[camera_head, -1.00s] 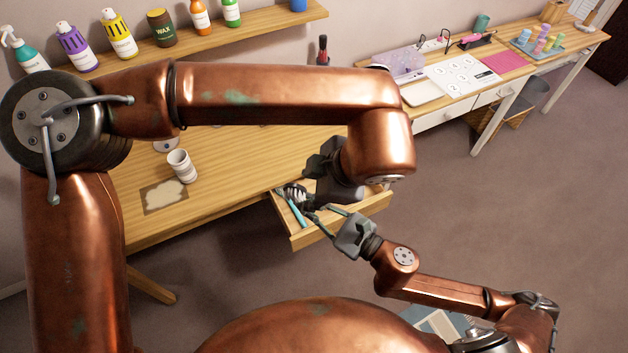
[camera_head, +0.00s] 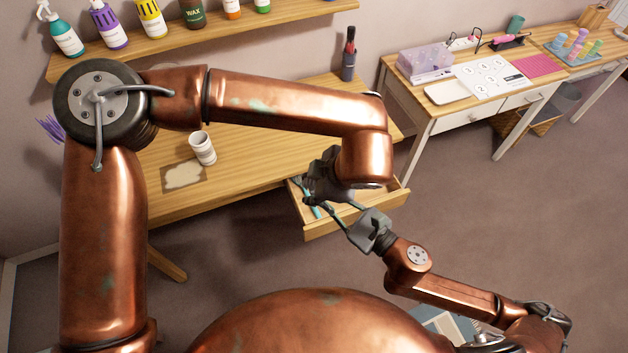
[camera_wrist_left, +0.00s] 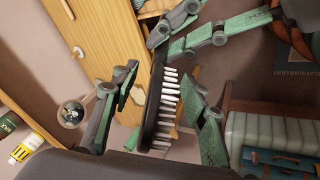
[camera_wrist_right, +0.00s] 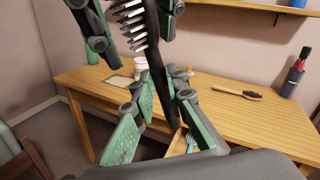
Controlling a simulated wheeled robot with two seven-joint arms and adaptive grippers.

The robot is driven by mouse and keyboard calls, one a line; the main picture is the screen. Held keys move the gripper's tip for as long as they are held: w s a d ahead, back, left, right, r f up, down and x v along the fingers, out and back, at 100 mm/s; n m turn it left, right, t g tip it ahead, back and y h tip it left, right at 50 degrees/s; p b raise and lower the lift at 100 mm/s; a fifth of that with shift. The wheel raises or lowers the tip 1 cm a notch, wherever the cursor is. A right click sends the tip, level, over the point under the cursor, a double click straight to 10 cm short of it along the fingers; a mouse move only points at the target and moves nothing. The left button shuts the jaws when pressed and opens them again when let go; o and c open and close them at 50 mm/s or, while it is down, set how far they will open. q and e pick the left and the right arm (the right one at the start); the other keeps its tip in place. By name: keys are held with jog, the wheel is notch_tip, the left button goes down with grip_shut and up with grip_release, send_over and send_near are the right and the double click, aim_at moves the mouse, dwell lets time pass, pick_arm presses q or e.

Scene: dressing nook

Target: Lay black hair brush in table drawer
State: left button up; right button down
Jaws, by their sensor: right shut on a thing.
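The black hair brush (camera_wrist_left: 153,103), with white bristles, is held in the air between my two grippers. My right gripper (camera_wrist_right: 158,112) is shut on its dark handle. My left gripper (camera_wrist_left: 163,108) is around the bristled head with its fingers apart and gaps showing on both sides. The head also shows at the top of the right wrist view (camera_wrist_right: 133,22). In the head view, the left gripper (camera_head: 322,192) covers most of the brush. The table drawer (camera_head: 365,212) is pulled open below both grippers, and my right gripper (camera_head: 345,222) is near its front.
A teal item (camera_head: 309,199) lies in the drawer. The tabletop holds a white cup (camera_head: 203,148), a small mat (camera_head: 184,175) and a dark red-topped bottle (camera_head: 349,55). A wooden brush (camera_wrist_right: 237,94) lies on the tabletop. A second desk (camera_head: 450,108) stands at right.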

pick_arm(q)
grip_shut()
pick_arm(e)
jog(key=c, duration=1.8)
grip_release()
jog(key=shift+c, duration=0.2)
jog(key=shift+d, duration=0.1)
